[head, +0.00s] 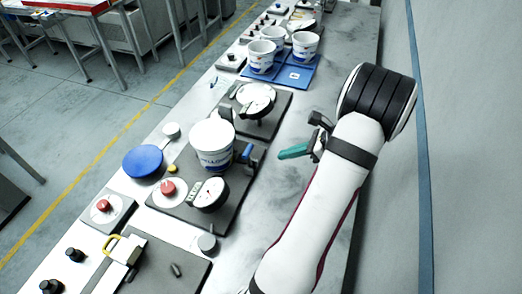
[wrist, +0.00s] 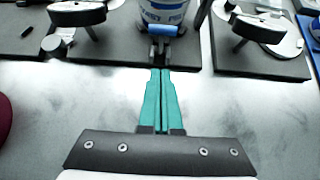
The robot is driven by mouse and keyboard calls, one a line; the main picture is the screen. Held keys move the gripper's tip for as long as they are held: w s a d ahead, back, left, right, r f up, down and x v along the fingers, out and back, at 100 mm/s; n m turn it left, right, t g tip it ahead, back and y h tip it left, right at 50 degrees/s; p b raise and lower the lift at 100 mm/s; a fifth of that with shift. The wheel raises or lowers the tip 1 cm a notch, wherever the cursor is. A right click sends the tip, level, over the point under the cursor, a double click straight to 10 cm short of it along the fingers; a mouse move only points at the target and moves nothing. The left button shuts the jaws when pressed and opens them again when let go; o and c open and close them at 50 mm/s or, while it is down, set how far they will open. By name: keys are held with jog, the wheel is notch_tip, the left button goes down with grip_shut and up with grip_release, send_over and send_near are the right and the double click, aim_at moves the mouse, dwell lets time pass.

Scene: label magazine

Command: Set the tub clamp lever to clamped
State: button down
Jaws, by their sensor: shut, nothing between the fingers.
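A white tub with blue print (head: 212,145) stands upright on a dark base plate (head: 222,215); its lower part shows at the top of the wrist view (wrist: 165,10). The clamp (head: 247,153) with blue parts is on the tub's right side. In the wrist view the clamp's blue bar (wrist: 163,30) lies across the tub's front above a dark bracket (wrist: 160,50). I cannot tell the lever's setting. My gripper (head: 281,156) has green fingers, shut and empty. Its fingertips (wrist: 160,71) point at the bracket; a small gap shows in the head view.
Dials (head: 210,194), a red button (head: 168,188) and a blue disc (head: 143,161) are around the tub. Several more tubs (head: 261,55) stand on a blue tray (head: 292,77) farther back. The bench strip under my arm is clear; a wall (head: 465,150) is on the right.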

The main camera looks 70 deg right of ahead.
aim_at(248, 149)
jog(key=w+f, duration=0.2)
jog(key=w, duration=0.5)
jog(key=shift+w+f, duration=0.3)
jog(key=shift+f, duration=0.05)
jog(key=shift+w+r+g, duration=0.2)
jog(key=shift+w+g, duration=0.3)
jog(key=shift+g, duration=0.1)
jog(key=shift+w+r+g, duration=0.15)
jog(key=shift+w+g, duration=0.3)
jog(key=shift+g, duration=0.15)
jog(key=shift+w, duration=1)
